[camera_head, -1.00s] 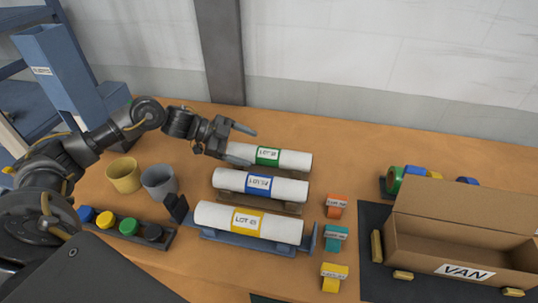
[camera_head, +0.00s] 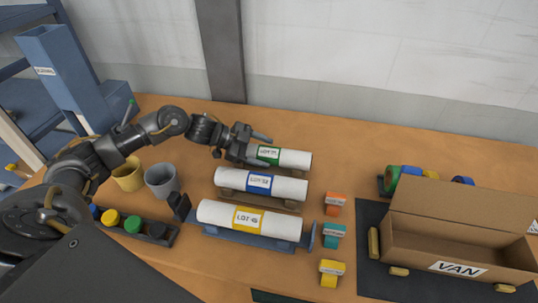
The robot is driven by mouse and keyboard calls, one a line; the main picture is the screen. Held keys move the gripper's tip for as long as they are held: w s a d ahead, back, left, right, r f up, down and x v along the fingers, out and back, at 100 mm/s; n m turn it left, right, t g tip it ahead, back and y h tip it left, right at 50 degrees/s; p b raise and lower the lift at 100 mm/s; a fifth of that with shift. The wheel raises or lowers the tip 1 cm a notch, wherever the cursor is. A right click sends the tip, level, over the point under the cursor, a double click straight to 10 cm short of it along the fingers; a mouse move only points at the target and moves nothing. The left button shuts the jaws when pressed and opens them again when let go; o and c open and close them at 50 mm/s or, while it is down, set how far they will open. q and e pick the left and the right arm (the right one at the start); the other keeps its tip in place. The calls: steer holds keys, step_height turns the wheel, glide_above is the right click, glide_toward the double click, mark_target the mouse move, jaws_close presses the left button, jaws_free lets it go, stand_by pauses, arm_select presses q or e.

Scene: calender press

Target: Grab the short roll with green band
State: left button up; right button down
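The white roll with the green band (camera_head: 293,159) lies at the back of the three rolls, with a label on its band. My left gripper (camera_head: 263,150) is over its left part, with its fingers apart and reaching toward the green band. The gripper hides the roll's left end, and I cannot tell whether it touches the roll. My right gripper is not in view.
A blue-banded roll (camera_head: 288,187) and a yellow-banded roll (camera_head: 281,227) lie in front on cradles. Grey (camera_head: 161,181) and yellow (camera_head: 127,176) cups stand left. An open box marked VAN (camera_head: 415,250) stands right. Orange (camera_head: 335,200), teal (camera_head: 333,232) and yellow (camera_head: 330,269) tags stand between.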

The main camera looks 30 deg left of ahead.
mark_target(278, 149)
arm_select(q)
steer(key=c, duration=0.8)
steer(key=shift+o, duration=0.2)
steer(key=shift+r, duration=0.15)
steer(key=shift+r, duration=0.25)
step_height(278, 149, up, 2)
steer(key=shift+r+b, duration=0.1)
steer(key=shift+b, duration=0.65)
steer(key=s+d+r+b, duration=0.2)
steer(key=s+r, duration=0.8)
steer(key=s, duration=0.3)
steer(key=shift+s+d, duration=0.2)
steer(key=shift+s, duration=0.2)
